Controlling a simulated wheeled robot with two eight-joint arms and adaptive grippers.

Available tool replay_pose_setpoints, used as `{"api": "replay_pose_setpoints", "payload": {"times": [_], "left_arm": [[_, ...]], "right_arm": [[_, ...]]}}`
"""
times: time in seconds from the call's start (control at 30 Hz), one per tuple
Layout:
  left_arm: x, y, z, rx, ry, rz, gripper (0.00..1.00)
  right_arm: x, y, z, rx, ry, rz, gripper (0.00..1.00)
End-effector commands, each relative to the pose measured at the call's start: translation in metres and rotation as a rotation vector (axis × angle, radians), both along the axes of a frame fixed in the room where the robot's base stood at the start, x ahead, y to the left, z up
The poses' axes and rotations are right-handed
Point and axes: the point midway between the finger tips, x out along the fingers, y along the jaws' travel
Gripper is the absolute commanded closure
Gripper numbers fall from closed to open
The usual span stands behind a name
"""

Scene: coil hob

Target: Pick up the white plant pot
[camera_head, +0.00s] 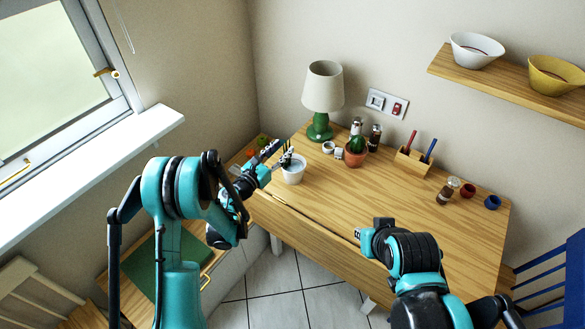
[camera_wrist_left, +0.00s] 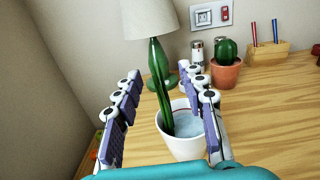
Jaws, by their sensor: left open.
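The white plant pot (camera_head: 293,173) stands upright near the left end of the wooden table. In the left wrist view the pot (camera_wrist_left: 181,146) shows pale contents and tall green leaves (camera_wrist_left: 162,88). My left gripper (camera_head: 278,153) is open at the pot, on its upper left side in the head view. In the left wrist view the fingers of my left gripper (camera_wrist_left: 165,82) lie either side of the leaves, and the right finger covers part of the pot's rim. Contact cannot be told. My right gripper (camera_head: 360,234) is by the table's front edge, its jaws unclear.
A green lamp (camera_head: 320,125) stands behind the pot. A cactus in a terracotta pot (camera_head: 355,155), shakers (camera_head: 375,136) and a pen holder (camera_head: 412,161) stand to the right. The table's (camera_head: 385,205) middle is clear. A shelf (camera_head: 500,78) hangs at upper right.

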Motion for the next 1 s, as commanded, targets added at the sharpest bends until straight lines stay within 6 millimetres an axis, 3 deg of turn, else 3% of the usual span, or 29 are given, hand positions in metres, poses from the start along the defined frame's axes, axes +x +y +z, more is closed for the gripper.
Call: {"api": "replay_pose_setpoints", "payload": {"times": [0.17, 0.63, 0.93, 0.97, 1.0], "left_arm": [[0.005, -0.009, -0.010, 0.035, -0.012, -0.020, 0.59], [0.059, -0.041, 0.000, 0.031, -0.010, -0.019, 0.59], [0.065, -0.044, 0.002, 0.030, -0.010, -0.016, 0.59], [0.065, -0.044, 0.002, 0.030, -0.010, -0.016, 0.62], [0.065, -0.044, 0.002, 0.030, -0.010, -0.016, 0.73]], "right_arm": [[0.000, 0.000, -0.003, 0.000, 0.000, 0.000, 0.85], [0.000, 0.000, -0.022, 0.000, 0.000, 0.000, 0.85], [0.000, 0.000, -0.022, 0.000, 0.000, 0.000, 0.85], [0.000, 0.000, -0.022, 0.000, 0.000, 0.000, 0.85], [0.000, 0.000, -0.022, 0.000, 0.000, 0.000, 0.85]]}}
